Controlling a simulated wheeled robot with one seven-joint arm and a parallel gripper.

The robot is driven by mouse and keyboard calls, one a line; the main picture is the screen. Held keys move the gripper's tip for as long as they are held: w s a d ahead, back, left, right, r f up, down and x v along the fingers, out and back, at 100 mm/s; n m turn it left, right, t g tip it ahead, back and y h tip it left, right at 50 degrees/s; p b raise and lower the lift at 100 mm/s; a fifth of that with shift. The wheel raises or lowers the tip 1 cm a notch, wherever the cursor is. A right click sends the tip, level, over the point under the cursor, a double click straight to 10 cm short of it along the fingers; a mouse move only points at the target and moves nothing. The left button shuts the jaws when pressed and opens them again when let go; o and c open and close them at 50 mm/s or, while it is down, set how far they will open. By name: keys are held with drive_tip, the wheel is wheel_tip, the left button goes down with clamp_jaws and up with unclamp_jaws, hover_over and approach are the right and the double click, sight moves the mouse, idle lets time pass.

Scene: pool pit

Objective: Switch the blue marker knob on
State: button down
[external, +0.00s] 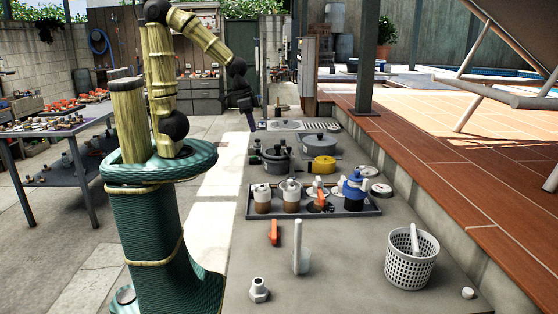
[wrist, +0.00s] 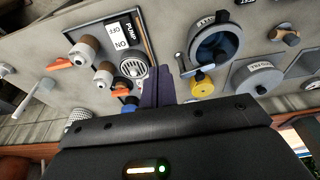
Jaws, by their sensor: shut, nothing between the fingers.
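The blue marker knob (external: 353,190) appears to be the upright blue piece with a white band at the right end of the dark tray panel (external: 376,209). In the wrist view a small blue piece (wrist: 128,106), likely the same knob, shows just above my gripper's body, partly hidden. My gripper (external: 251,124) hangs in the air beyond and left of the panel, apart from the knob. Its dark purple fingers (wrist: 155,86) are together and empty. I cannot read the knob's on or off position.
Brown-and-white knobs (external: 261,199) and an orange lever (external: 320,201) crowd the panel beside the blue knob. A grey pot (external: 320,145) and a yellow valve (external: 321,165) stand behind. A white basket (external: 411,262) and an upright pale lever (external: 299,245) stand in front.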

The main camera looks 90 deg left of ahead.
drive_tip(key=s+a+f+n+t+h+b, duration=0.1)
drive_tip(key=a+f+n+h+b, duration=0.15)
drive_tip(key=a+n+b, duration=0.5)
drive_tip(key=s+a+f+n+t+h+b, duration=0.1)
drive_tip(key=a+f+n+t+h+b, duration=0.15)
drive_tip(key=a+n, duration=0.95)
drive_tip(key=s+a+r+n+t+y+b, duration=0.2)
drive_tip(key=s+a+n+t+y+b, duration=0.15)
drive_tip(key=s+a+n, duration=0.4)
drive_tip(key=s+a+r+n+t+y+b, duration=0.25)
drive_tip(key=s+a+n+t+b, duration=0.2)
drive_tip(key=a+n, duration=0.45)
wheel_tip(320, 180, down, 36)
drive_tip(key=m, duration=0.1)
drive_tip(key=shift+s+a, duration=0.2)
drive_tip(key=shift+a, duration=0.2)
